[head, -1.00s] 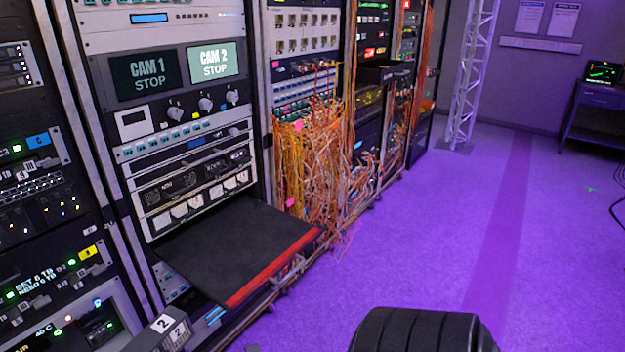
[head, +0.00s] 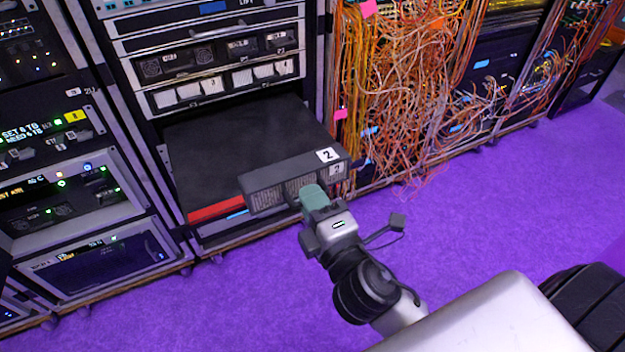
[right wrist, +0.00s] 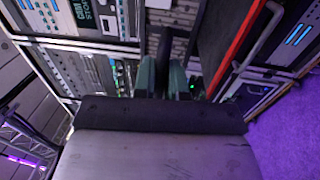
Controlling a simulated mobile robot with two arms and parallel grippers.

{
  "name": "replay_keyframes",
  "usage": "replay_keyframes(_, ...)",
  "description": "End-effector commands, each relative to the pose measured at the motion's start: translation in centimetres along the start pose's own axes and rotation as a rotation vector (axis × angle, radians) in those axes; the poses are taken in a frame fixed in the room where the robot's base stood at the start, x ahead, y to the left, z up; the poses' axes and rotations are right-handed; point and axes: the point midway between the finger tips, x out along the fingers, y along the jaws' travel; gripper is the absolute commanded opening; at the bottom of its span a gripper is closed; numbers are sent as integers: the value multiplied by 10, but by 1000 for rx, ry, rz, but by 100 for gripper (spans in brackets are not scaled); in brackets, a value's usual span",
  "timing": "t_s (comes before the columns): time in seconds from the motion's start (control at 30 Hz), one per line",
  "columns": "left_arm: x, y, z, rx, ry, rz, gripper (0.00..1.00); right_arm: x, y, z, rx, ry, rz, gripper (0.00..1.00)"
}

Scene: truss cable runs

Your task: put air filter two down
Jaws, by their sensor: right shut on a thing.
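Air filter two (head: 290,170) is a long dark grey box with a mesh front and white labels reading 2 at its right end. My right gripper (head: 313,197) is shut on its near side and holds it, roughly level, in front of the pull-out shelf (head: 235,130). The filter overlaps the right part of the shelf's red front edge; I cannot tell the gap between them. In the right wrist view, the green fingers (right wrist: 163,78) reach to the filter, mostly hidden behind them. My left gripper is not in view.
The black shelf top looks bare. Above it is a rack unit with several filter-like slots (head: 225,85). Tangled orange cables (head: 410,100) hang right of the shelf, close to the filter's right end. The purple floor (head: 480,235) in front is open.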

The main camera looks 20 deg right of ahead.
Motion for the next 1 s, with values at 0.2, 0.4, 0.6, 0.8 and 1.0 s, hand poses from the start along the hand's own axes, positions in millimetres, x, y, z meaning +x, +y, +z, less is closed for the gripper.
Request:
replay_keyframes(0.2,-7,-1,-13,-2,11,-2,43,30,-22,-2,-3,0,5,0)
replay_keyframes(0.4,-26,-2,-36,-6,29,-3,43,73,-56,-6,-3,-1,4,0)
replay_keyframes(0.6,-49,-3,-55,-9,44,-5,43,106,-80,-9,-2,1,4,0)
replay_keyframes(0.8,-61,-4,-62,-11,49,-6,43,108,-89,-9,-1,0,2,0)
replay_keyframes(1.0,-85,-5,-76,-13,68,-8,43,105,-110,-9,-2,0,0,0)
